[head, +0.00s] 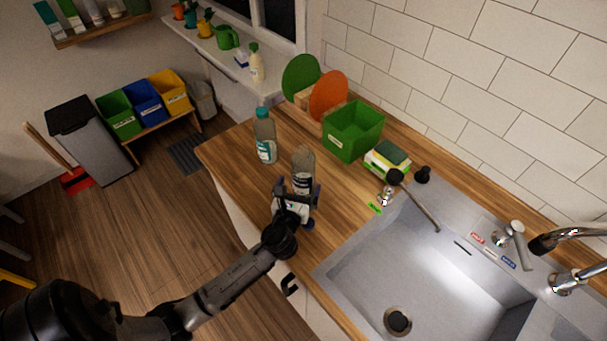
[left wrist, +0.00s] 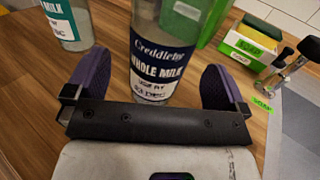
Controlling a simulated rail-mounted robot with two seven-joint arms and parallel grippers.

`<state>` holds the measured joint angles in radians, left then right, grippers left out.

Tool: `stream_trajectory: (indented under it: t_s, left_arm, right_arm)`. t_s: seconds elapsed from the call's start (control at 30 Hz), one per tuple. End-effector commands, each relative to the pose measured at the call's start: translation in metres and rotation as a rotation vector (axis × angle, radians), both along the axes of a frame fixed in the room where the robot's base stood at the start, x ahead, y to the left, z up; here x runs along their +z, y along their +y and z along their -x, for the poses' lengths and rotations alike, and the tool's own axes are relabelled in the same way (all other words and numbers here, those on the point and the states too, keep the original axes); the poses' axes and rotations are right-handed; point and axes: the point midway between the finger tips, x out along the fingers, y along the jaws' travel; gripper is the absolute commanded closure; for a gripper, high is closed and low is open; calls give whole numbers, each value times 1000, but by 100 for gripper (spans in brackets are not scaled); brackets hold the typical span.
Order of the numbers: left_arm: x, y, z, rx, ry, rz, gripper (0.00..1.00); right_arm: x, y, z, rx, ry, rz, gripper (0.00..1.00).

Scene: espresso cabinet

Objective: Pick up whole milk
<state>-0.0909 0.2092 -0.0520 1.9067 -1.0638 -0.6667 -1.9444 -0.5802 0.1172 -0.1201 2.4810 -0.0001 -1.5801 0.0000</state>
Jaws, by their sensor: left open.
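The whole milk bottle (head: 303,162) stands upright on the wooden counter, clear with a dark blue and white label. In the left wrist view the bottle (left wrist: 160,50) reads "WHOLE MILK" and stands between and just beyond my open fingers. My left gripper (head: 297,192) is open in front of the bottle, and its fingers also show in the left wrist view (left wrist: 157,88). I cannot tell whether a finger touches the bottle. A second milk bottle (head: 265,138) with a teal cap and teal label stands to its left; it shows partly in the left wrist view (left wrist: 68,22). My right gripper is not in view.
A green bin (head: 353,131) stands behind the bottle, with a sponge box (head: 386,158) to its right. The sink (head: 425,270) lies at the right. Round green and orange boards (head: 328,94) stand at the back. Bare counter lies left of the bottles.

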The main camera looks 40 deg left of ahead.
Motion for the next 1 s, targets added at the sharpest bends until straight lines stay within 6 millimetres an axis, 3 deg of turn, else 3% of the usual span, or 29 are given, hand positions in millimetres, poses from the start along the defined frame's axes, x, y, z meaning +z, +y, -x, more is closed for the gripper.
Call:
stream_trajectory:
  t_s: [0.33, 0.7, 1.0]
  left_arm:
    - [0, 20, -37, 1, -1, 0, 0]
    - [0, 23, -43, 0, 0, 0, 0]
    - [0, 23, -43, 0, 0, 1, 29]
  right_arm:
    - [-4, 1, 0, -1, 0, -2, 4]
    - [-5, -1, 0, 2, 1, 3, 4]
    - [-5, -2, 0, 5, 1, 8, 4]
